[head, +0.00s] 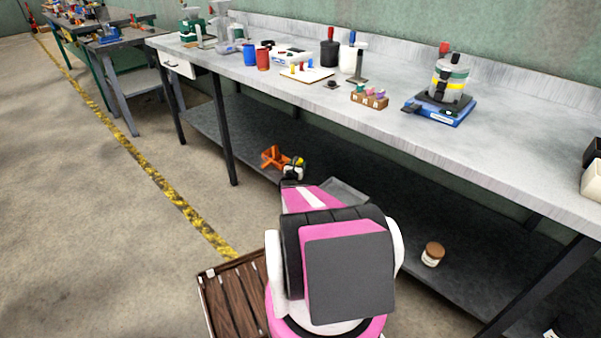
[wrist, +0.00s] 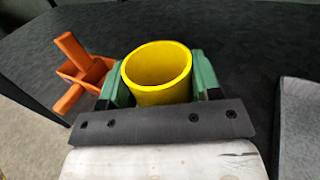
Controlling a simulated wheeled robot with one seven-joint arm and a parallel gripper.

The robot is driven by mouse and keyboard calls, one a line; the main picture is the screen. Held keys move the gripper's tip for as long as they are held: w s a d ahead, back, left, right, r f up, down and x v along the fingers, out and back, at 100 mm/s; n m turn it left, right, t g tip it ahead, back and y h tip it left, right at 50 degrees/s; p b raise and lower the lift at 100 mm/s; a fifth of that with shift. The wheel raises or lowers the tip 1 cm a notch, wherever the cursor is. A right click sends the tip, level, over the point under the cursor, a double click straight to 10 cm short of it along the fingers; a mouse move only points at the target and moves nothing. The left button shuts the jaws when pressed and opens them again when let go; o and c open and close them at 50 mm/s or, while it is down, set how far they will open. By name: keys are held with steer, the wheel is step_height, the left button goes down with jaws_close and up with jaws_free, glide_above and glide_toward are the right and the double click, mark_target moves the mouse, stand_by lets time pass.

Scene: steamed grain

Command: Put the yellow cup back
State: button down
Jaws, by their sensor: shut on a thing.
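The yellow cup (wrist: 157,97) is in the wrist view, upright with its open top toward the camera, and it looks empty. My gripper (wrist: 157,80) is shut on it, with a green finger on each side of the cup. In the head view a small piece of yellow shows beside the orange object over the lower shelf, and my arm hides much of that area. I cannot tell whether the cup touches the shelf.
An orange object with handles (head: 275,158) stands on the dark lower shelf (head: 390,205), left of the cup; it also shows in the wrist view (wrist: 82,70). A grey tray (wrist: 299,120) lies to the right. A brown jar (head: 433,254) stands farther right. The worktop (head: 330,105) holds blue and red cups.

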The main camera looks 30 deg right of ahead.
steer(key=shift+d+f, duration=0.6)
steer(key=shift+d, duration=0.25)
steer(key=shift+f, duration=1.9)
steer(key=shift+f, duration=0.1)
steer(key=shift+c, duration=1.6)
jaws_free()
